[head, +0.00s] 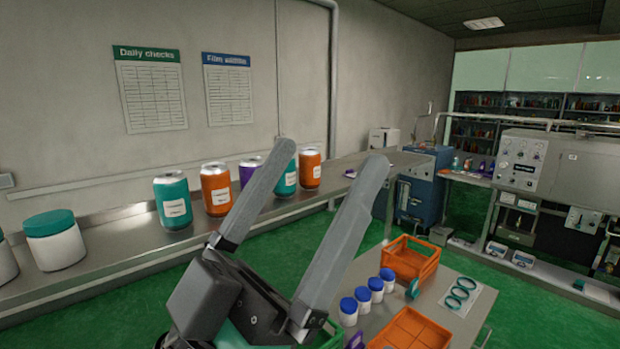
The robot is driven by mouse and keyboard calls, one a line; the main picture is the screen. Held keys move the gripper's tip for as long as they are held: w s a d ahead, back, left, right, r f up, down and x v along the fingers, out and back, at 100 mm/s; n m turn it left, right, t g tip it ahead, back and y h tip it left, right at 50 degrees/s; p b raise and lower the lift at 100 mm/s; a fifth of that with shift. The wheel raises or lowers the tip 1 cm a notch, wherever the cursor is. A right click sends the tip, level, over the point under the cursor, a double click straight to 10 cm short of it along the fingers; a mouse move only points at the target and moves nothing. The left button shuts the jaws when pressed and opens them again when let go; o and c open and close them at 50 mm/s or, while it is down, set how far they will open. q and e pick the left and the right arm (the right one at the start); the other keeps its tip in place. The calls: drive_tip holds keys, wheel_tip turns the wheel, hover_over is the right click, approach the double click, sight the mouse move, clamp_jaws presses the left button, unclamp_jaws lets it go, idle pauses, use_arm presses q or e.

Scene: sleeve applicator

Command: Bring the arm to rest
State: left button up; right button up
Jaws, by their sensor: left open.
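My left gripper (322,176) is raised in the lower middle of the head view. Its two long grey fingers are spread wide and nothing is between them. It appears in front of the shelf and the low table, and its fingers hide part of the cans behind. My right gripper does not show.
A metal shelf (115,272) along the wall bears white jars with teal lids (56,246) and teal, orange and purple cans (216,190). A low table (395,297) holds orange crates (410,262), blue-lidded jars (362,299) and a card with teal rings (460,295). Machines (520,165) stand right.

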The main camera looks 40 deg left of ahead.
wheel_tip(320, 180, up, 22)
drive_tip(key=p, duration=2.2)
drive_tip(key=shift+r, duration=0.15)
